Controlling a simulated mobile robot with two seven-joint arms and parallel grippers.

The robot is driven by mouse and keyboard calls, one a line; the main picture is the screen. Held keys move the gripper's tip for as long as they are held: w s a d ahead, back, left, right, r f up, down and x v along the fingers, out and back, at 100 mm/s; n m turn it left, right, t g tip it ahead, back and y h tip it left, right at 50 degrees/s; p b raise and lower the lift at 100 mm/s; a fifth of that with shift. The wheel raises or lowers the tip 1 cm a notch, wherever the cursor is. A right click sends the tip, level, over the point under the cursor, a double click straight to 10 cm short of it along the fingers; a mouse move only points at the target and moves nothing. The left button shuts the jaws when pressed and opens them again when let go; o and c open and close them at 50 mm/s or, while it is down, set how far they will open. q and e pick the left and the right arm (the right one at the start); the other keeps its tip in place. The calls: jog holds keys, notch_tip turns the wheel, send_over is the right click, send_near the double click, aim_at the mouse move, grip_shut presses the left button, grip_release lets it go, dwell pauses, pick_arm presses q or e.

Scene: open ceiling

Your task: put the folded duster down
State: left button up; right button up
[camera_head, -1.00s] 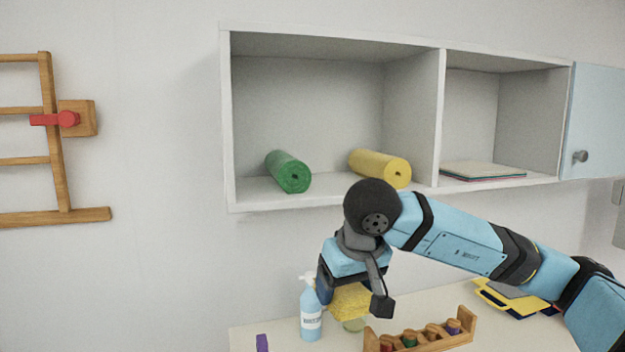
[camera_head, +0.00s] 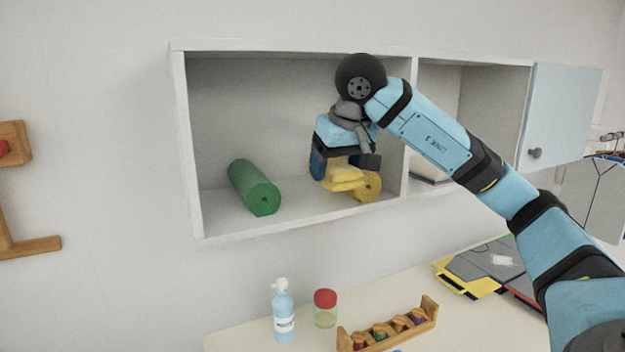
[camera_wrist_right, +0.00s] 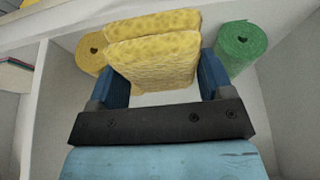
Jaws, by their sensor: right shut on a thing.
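The folded yellow duster (camera_head: 343,178) is held between the fingers of my right gripper (camera_head: 343,166), in front of the left shelf compartment in the head view. In the right wrist view the duster (camera_wrist_right: 152,58) shows as a thick folded pad between the two blue fingers of my right gripper (camera_wrist_right: 160,80). In the head view it partly covers the yellow roll behind it. My left gripper is not in view.
The wall shelf (camera_head: 192,150) holds a green roll (camera_head: 254,188) on the left and a yellow roll (camera_head: 369,187) on the right, with bare floor between. Below, a counter (camera_head: 240,338) carries a spray bottle (camera_head: 283,312), a red-lidded jar (camera_head: 325,308) and a wooden rack (camera_head: 388,330).

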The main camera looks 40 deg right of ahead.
jog(key=p, duration=0.2)
send_near(312, 199)
jog(key=shift+w+d+f+p, duration=0.2)
jog(key=shift+w+f, duration=0.1)
jog(key=shift+w, duration=0.2)
jog(key=shift+w+d+f+p, duration=0.15)
jog(key=shift+w+f, duration=0.2)
jog(key=shift+w, duration=0.2)
jog(key=shift+s+f, duration=0.2)
jog(key=shift+f, duration=0.4)
notch_tip(312, 199, down, 2)
jog(key=shift+w+f+p, duration=0.1)
jog(key=shift+f+p, duration=0.05)
jog(key=shift+p, duration=0.25)
jog(key=shift+w+f+p, duration=0.15)
jog(key=shift+p, duration=0.2)
jog(key=shift+f, duration=0.2)
